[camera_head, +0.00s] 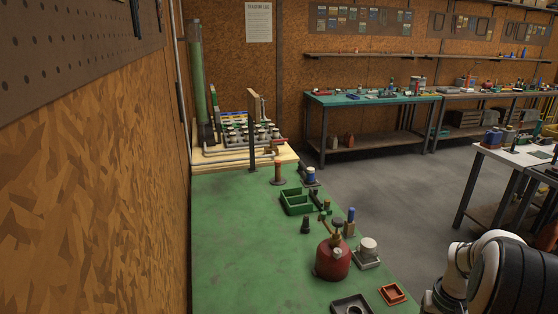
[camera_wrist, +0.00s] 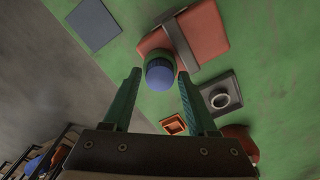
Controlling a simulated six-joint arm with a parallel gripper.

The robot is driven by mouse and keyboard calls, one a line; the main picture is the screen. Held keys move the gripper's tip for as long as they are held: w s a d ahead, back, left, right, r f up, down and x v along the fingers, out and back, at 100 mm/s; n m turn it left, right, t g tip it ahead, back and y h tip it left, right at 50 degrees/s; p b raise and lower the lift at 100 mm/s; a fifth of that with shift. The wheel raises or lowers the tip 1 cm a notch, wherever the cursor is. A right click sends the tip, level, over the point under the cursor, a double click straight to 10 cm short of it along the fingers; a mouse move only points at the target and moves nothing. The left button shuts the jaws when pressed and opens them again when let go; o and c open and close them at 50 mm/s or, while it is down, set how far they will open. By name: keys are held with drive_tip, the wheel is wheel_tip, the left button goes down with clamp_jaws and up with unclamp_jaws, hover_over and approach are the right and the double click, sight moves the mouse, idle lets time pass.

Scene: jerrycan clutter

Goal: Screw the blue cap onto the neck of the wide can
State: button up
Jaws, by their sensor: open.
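In the wrist view my gripper (camera_wrist: 159,76) is open, with its two green fingers spread. A blue cap (camera_wrist: 160,76) with a greenish far end shows between and just past the fingertips. There are visible gaps between the cap and both fingers. A wide red can (camera_wrist: 213,30) with a dark grey band across its top lies behind the cap. The cap overlaps the can's lower left corner in the picture. The neck is hidden, and I cannot tell whether the cap sits on it. The head view shows neither the gripper nor the wide can.
A dark square tray with a ring (camera_wrist: 221,95) and an orange tray (camera_wrist: 174,125) lie near the can. A round red oil can (camera_head: 332,262) with a spout stands on the green bench (camera_head: 230,240). A grey-blue square (camera_wrist: 94,24) lies upper left.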

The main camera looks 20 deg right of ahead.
clamp_jaws()
drive_tip(key=m, duration=0.5)
drive_tip(key=m, duration=0.5)
drive_tip(key=m, duration=0.4)
drive_tip(key=shift+m, duration=0.6)
